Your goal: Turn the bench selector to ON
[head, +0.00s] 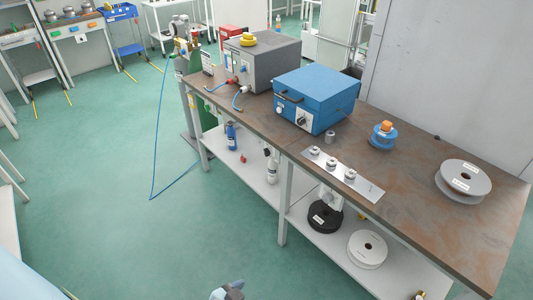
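The bench selector seems to be the black knob (302,120) on a pale plate on the front face of the blue box (316,92). Its pointer and any ON mark are too small to read. The blue box stands on the brown-topped workbench (400,180). What looks like the tip of my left gripper (228,291) shows at the bottom edge, over the floor, well short of the bench and touching nothing. Its fingers are mostly cut off, so I cannot tell whether they are open. My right gripper is not clearly in view.
A grey box (270,66) with hoses stands left of the blue box. A metal strip with round parts (343,175), a blue-and-orange piece (383,135) and a grey spool (464,180) lie on the bench. Green floor (130,220) is clear in front.

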